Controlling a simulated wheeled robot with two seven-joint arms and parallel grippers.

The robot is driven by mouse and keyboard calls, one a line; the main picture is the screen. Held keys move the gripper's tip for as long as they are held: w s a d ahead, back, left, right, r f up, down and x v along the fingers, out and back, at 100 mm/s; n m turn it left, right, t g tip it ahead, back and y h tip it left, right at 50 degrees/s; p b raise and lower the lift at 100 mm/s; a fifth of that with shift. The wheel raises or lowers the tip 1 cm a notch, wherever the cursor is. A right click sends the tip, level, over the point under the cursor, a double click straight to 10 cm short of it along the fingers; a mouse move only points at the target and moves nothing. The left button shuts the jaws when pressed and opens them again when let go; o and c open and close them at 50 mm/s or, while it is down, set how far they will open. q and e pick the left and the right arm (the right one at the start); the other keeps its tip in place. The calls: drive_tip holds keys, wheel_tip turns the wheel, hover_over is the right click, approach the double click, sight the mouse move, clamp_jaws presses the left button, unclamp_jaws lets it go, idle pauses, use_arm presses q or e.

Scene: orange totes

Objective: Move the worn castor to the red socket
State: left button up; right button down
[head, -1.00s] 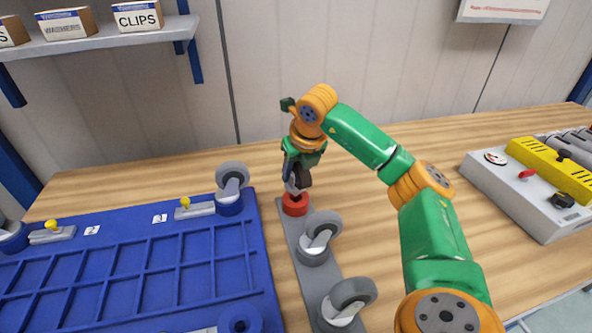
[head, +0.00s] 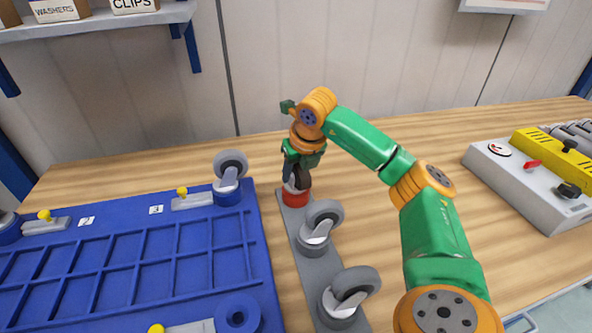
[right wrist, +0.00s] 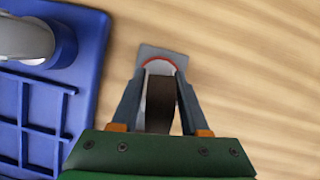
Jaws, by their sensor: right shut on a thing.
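The worn castor (head: 301,179), with a dark brown wheel, stands at the red socket (head: 296,198) at the far end of the grey strip (head: 307,262). My right gripper (head: 295,168) is shut on it from above. In the right wrist view the dark wheel of the castor (right wrist: 160,104) sits between the two fingers of my right gripper (right wrist: 160,85), and a thin red rim of the socket (right wrist: 158,61) shows beyond it. Whether the castor is fully seated is hidden by the fingers. My left gripper is not in view.
Two grey castors (head: 320,222) stand in nearer sockets on the strip. The blue tray (head: 262,262) lies left, with a castor (head: 229,167) at its far right corner and yellow-knobbed latches. A grey control box (head: 520,190) stands right. The table between is clear.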

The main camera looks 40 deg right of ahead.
drive_tip(key=shift+f, duration=0.2)
idle(0.5)
drive_tip(key=shift+c, duration=1.6)
unclamp_jaws()
drive_tip(key=v, duration=0.7)
drive_tip(key=shift+r, duration=0.1)
